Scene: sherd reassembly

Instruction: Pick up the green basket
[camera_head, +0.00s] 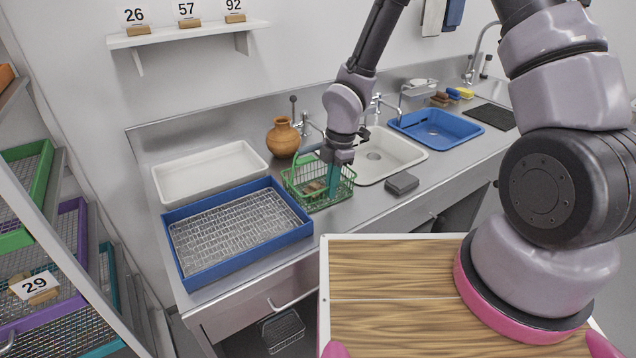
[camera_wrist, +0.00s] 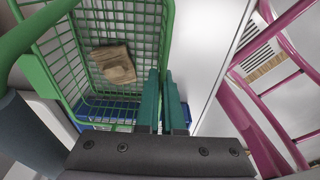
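The green basket (camera_head: 302,187) is a wire basket on the steel counter, beside the blue tray and near the counter's front edge. My gripper (camera_head: 333,190) points down at the basket's right side. In the wrist view the two teal fingers of my gripper (camera_wrist: 161,98) are close together, with the right wall of the green basket (camera_wrist: 162,40) running between them. They look shut on that wall. The handle crosses the left of the wrist view. I cannot tell whether the basket's underside touches the counter.
A blue tray (camera_head: 170,222) with a wire rack stands left of the basket, a white tray (camera_head: 163,190) behind it. A clay jug (camera_head: 283,138), a white sink (camera_head: 405,155) and a grey block (camera_head: 402,184) are close by.

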